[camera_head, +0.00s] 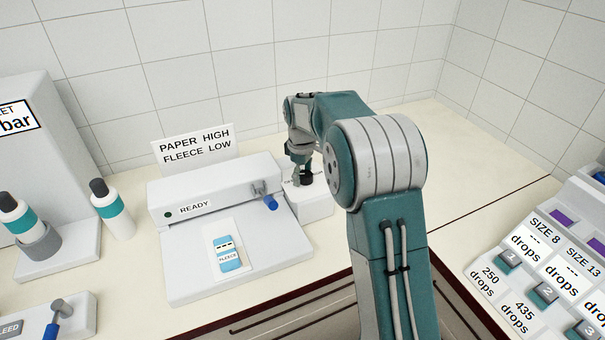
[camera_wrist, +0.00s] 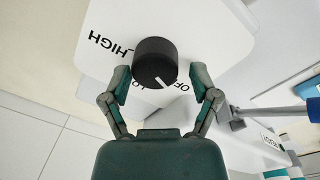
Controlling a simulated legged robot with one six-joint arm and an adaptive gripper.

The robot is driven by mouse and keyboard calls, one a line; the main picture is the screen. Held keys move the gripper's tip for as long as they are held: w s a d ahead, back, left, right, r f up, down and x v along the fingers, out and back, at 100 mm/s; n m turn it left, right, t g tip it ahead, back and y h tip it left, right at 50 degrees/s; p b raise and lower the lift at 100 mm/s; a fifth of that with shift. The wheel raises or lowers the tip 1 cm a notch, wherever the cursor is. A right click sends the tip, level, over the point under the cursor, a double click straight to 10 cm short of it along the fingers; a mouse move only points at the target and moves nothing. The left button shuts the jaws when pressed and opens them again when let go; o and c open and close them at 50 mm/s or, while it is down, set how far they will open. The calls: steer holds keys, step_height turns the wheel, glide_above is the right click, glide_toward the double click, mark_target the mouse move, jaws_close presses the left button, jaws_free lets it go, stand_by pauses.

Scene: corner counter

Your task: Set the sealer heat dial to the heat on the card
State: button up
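The card (camera_head: 196,146) behind the sealer reads PAPER HIGH, FLEECE LOW. A blue and white pouch labelled FLEECE (camera_head: 228,254) lies on the bed of the sealer (camera_head: 185,278). The black heat dial (camera_wrist: 155,60) sits on a white box, which in the head view (camera_head: 313,205) stands at the sealer's right. Its white mark points between the partly hidden LO lettering and OFF, nearer OFF; HIGH is on the other side. My gripper (camera_wrist: 160,82) is open, one finger on each side of the dial, with a visible gap at both. In the head view my arm partly hides the dial.
The sealer's blue-tipped lever (camera_head: 268,201) is near the dial, also showing in the wrist view (camera_wrist: 300,108). Bottles (camera_head: 113,212) and a grey dispenser stand at left. A panel of drop-count labels and buttons (camera_head: 540,265) is at right. The back right counter is clear.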

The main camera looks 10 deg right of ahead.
steer(key=shift+d, duration=0.15)
steer(key=c, duration=0.5)
steer(key=shift+d, duration=0.2)
steer(key=shift+c, duration=0.4)
steer(key=shift+s+f+m, duration=0.1)
steer(key=shift+m, duration=0.3)
steer(key=m, duration=0.2)
steer(key=shift+m, duration=0.4)
steer(key=m, duration=0.3)
steer(key=shift+m, duration=0.3)
steer(key=m, duration=0.6)
steer(key=shift+f+m+g, duration=0.1)
steer(key=shift+m+g, duration=0.2)
